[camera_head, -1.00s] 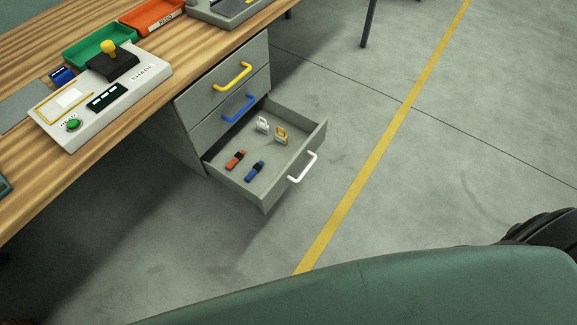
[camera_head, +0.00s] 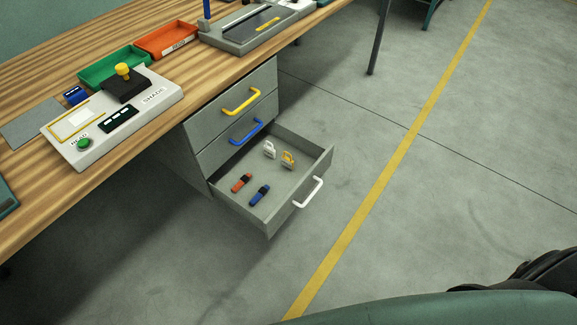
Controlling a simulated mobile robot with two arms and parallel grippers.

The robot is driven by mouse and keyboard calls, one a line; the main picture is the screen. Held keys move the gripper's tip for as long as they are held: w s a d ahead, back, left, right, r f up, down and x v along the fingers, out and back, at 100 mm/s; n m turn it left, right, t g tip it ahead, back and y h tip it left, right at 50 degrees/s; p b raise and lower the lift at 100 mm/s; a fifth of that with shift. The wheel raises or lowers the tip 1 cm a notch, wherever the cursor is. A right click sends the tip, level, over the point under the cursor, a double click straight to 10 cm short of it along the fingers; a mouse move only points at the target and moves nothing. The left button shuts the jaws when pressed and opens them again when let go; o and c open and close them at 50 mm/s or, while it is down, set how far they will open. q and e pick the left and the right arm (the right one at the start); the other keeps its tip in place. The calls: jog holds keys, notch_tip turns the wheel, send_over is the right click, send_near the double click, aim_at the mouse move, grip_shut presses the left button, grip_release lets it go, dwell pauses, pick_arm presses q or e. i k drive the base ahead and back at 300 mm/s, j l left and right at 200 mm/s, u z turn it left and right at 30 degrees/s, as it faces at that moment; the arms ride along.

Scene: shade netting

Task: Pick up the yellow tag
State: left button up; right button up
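The yellow tag (camera_head: 288,160) stands in the open bottom drawer (camera_head: 254,224), towards its right side near the front with the white handle. A white tag (camera_head: 269,149) stands just to its left and behind it. An orange-and-black item (camera_head: 241,183) and a blue-and-black item (camera_head: 260,195) lie nearer the left side of the drawer. Neither of my grippers can be made out. A dark, partly cut-off shape at the lower right edge may be part of my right arm.
The wooden desk (camera_head: 60,212) holds a control panel (camera_head: 150,112) with a joystick, a green tray (camera_head: 100,71), an orange tray (camera_head: 167,39) and a grey device (camera_head: 245,37). Two closed drawers sit above the open one. The floor right of the drawer is clear, with a yellow line (camera_head: 395,165).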

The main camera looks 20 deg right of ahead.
aim_at(287, 162)
jog(key=i+l, duration=0.25)
jog(key=i, duration=0.15)
jog(key=i+l, duration=0.25)
jog(key=i+u, duration=0.05)
jog(key=i, duration=0.05)
